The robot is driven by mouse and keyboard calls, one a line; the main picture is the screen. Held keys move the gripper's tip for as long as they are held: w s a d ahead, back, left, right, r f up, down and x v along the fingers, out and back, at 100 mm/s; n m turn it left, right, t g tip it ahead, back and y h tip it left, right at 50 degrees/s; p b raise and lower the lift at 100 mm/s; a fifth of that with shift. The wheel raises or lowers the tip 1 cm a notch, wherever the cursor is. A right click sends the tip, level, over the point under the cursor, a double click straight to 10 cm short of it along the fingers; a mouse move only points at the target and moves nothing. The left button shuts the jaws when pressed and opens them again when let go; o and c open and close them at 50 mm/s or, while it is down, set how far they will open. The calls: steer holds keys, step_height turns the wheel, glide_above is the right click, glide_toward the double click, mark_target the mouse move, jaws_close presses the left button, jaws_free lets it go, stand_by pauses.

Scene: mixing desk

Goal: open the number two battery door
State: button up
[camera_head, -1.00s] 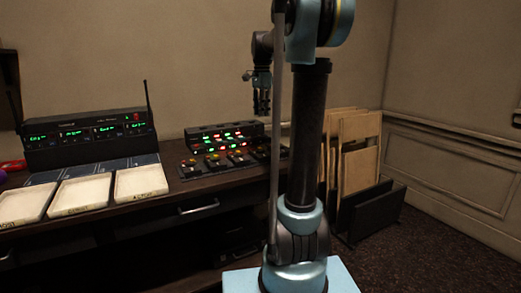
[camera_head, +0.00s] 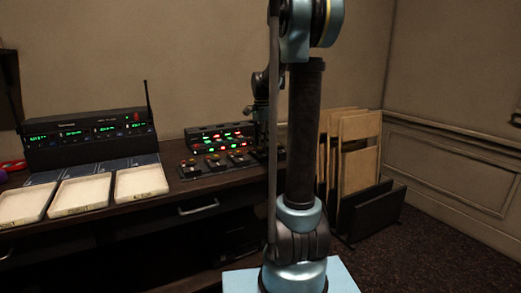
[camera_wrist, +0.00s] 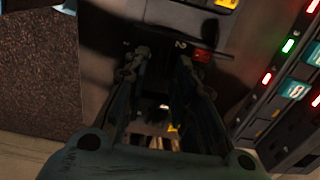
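In the wrist view, my gripper (camera_wrist: 160,58) points down at a dark panel with its two fingers apart. Nothing shows held between them. A mark "2" (camera_wrist: 180,45) lies just beyond the right fingertip, beside a small red part (camera_wrist: 203,55). The number two battery door itself is not clear; the fingers and shadow cover that area, and I cannot tell whether I touch it. In the head view, my gripper (camera_head: 261,112) is low over the right part of the row of dark units (camera_head: 217,163), partly hidden behind my own arm.
A console with lit red and green buttons (camera_head: 222,137) stands just behind the units; its buttons show close to the right in the wrist view (camera_wrist: 295,88). A radio rack with antennas (camera_head: 88,136) and white trays (camera_head: 80,194) are to the left. Wooden boards (camera_head: 358,165) stand right.

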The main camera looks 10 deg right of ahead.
mark_target(262, 155)
steer(key=shift+f, duration=1.85)
jaws_close()
steer(key=shift+a, duration=0.15)
